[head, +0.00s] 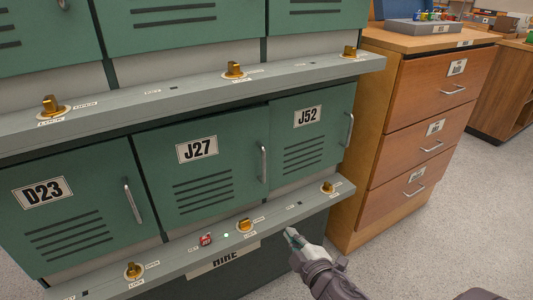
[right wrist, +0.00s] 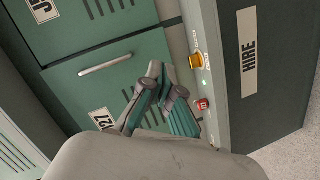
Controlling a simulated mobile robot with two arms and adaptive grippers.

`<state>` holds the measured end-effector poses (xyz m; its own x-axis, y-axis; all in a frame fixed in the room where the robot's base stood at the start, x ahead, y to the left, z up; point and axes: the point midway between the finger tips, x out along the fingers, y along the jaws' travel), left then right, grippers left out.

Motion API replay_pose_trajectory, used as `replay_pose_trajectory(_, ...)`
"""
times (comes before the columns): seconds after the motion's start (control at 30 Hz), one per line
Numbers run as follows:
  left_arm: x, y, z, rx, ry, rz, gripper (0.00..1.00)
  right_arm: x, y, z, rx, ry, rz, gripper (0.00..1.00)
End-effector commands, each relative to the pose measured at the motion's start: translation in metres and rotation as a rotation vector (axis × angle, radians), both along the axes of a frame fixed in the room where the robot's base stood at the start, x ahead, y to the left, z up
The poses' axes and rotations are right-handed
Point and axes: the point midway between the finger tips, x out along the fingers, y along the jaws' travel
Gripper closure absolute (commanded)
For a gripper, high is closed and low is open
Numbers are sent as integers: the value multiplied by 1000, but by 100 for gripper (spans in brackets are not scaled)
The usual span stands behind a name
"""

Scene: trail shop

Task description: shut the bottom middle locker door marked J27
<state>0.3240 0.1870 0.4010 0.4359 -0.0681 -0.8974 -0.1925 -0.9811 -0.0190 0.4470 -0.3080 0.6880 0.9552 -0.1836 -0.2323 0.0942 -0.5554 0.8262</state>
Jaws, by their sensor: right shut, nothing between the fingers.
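The green J27 door (head: 204,170) is in the middle of the bottom locker row, with a label, slots and an upright metal handle (head: 263,164) at its right edge. It looks about level with its neighbours; I cannot tell whether it is fully shut. My right gripper (head: 291,234) is shut and empty, in front of the ledge below and right of the door, apart from the handle. In the right wrist view, the fingers (right wrist: 166,84) show before the J27 door (right wrist: 75,95), partly covering it. My left gripper is not in view.
Doors D23 (head: 75,215) and J52 (head: 308,130) flank it. The grey ledge (head: 175,265) below carries gold knobs, including one under J27 (head: 245,226), and a red item (head: 205,240). A wooden drawer cabinet (head: 425,125) stands right; carpet (head: 470,220) is clear there.

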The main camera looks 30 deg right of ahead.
Motion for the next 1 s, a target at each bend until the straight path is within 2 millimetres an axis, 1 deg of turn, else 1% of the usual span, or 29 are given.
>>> replay_pose_trajectory(0.03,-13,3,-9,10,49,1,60,6,-9,22,-94,-27,24,100)
replay_pose_trajectory(0.1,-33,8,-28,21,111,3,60,15,-19,43,-226,-68,62,100)
replay_pose_trajectory(0.2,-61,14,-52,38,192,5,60,26,-29,67,-403,-114,118,100)
replay_pose_trajectory(0.3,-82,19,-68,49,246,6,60,32,-33,81,-520,-141,160,100)
replay_pose_trajectory(0.4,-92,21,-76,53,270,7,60,36,-35,85,-574,-152,179,100)
replay_pose_trajectory(0.57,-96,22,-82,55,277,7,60,48,-36,86,-584,-157,182,100)
replay_pose_trajectory(0.67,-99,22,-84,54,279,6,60,63,-38,87,-585,-158,181,100)
replay_pose_trajectory(1.0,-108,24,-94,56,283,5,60,127,-42,86,-581,-157,179,100)
